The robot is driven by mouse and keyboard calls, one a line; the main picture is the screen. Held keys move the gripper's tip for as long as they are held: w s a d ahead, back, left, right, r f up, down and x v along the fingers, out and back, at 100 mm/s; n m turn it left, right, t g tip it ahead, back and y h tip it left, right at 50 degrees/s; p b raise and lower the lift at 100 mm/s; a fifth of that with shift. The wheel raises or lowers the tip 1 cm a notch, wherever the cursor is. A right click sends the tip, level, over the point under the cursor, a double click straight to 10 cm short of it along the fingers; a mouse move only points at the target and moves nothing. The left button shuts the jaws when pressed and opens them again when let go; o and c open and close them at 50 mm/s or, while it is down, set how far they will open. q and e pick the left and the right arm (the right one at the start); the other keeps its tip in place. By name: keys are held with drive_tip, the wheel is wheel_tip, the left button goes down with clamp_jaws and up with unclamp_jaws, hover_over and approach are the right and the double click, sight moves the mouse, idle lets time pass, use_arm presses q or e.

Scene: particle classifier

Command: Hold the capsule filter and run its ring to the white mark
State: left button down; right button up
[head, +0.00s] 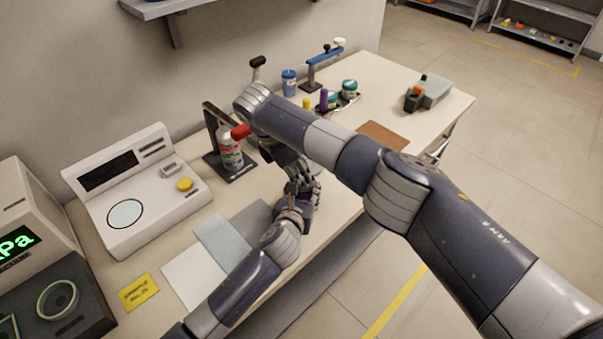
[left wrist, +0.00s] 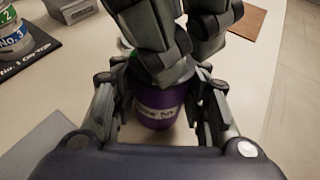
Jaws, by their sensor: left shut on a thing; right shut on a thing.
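The capsule filter shows in the left wrist view as a purple cylinder (left wrist: 158,108) with a white printed label, upright close to the table. My left gripper (left wrist: 160,122) is shut around its purple body, one finger on each side. My right gripper (left wrist: 178,58) comes down from above and is shut at the filter's upper end, covering most of it. The ring and the white mark are hidden or too dark to make out. In the head view my left gripper (head: 304,190) and right gripper (head: 292,165) meet at the table's front side, and the filter is hidden there.
A white console (head: 150,205) and grey sheets (head: 222,245) lie further left. A tray of small bottles (head: 345,100), a brown mat (head: 383,135) and a grey device (head: 430,90) are beyond.

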drive_tip(key=shift+w+a+r+m+g, duration=0.1)
drive_tip(key=shift+r+m+g, duration=0.15)
drive_tip(key=shift+m, duration=0.55)
drive_tip(key=o, duration=1.1)
drive_tip(key=shift+c, duration=0.2)
drive_tip(key=shift+f, duration=0.1)
drive_tip(key=v, duration=0.7)
drive_tip(key=shift+r, duration=0.3)
drive_tip(key=shift+a, duration=0.1)
